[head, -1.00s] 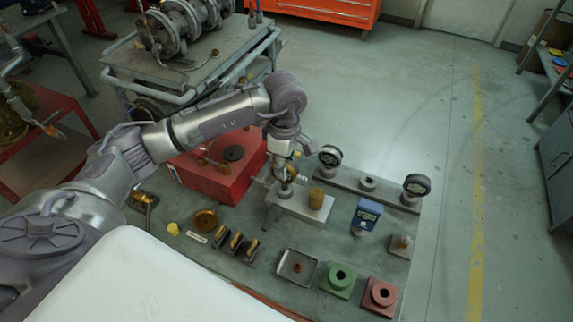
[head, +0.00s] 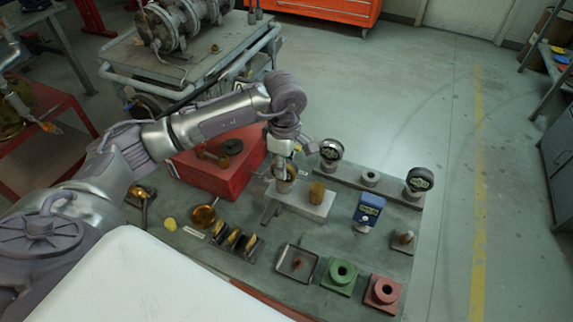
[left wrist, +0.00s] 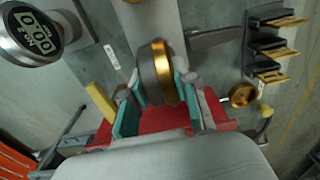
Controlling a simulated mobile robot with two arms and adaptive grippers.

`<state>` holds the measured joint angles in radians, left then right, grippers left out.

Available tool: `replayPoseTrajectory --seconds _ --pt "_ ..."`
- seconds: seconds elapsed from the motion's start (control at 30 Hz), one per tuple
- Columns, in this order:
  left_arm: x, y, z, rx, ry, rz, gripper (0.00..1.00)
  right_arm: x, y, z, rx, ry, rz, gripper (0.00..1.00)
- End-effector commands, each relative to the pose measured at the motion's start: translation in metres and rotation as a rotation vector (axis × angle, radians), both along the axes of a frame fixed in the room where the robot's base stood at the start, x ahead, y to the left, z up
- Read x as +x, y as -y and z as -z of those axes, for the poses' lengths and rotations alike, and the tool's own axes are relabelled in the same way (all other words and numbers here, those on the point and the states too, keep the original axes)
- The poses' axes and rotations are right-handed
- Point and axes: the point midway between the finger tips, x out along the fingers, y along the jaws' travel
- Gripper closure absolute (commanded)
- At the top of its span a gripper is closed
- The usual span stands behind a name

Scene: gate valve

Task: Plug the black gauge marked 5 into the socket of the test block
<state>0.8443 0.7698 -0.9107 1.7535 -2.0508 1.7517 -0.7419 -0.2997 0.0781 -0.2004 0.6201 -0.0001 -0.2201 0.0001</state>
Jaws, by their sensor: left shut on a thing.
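My left gripper (head: 285,176) is over the left end of this block. In the left wrist view its teal-padded fingers (left wrist: 158,95) are shut on a round dark gauge with a brass-coloured rim (left wrist: 154,68), seen nearly edge-on. Its mark is hidden, and I cannot tell whether its stem is in the socket. Two black dial gauges stand on a grey rack, one behind the block (head: 330,152) and one at right (head: 419,180). My right gripper is out of view.
An empty round holder (head: 370,178) sits between the two rack gauges.

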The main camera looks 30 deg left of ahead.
Motion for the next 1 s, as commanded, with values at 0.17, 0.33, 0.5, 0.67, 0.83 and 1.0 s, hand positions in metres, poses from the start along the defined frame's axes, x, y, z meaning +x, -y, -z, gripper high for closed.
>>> replayPoseTrajectory --seconds 0.17,0.33,0.5,0.67,0.83,1.0 --pt "-0.002 0.002 0.004 -0.007 -0.005 0.006 1.0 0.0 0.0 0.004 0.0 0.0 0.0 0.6" --pt "-0.002 0.003 0.004 -0.007 -0.005 0.007 1.0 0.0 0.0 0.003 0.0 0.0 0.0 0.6" --pt "-0.002 0.002 0.004 -0.005 -0.004 0.005 0.5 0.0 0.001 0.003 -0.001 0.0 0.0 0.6" --pt "-0.001 0.001 0.003 -0.003 -0.003 0.003 0.42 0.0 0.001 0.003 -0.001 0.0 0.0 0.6" --pt "-0.001 0.0 0.003 -0.002 -0.002 0.002 0.42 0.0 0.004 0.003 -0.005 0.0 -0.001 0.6" --pt "0.0 0.001 -0.008 -0.001 0.002 0.002 0.42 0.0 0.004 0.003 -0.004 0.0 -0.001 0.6"
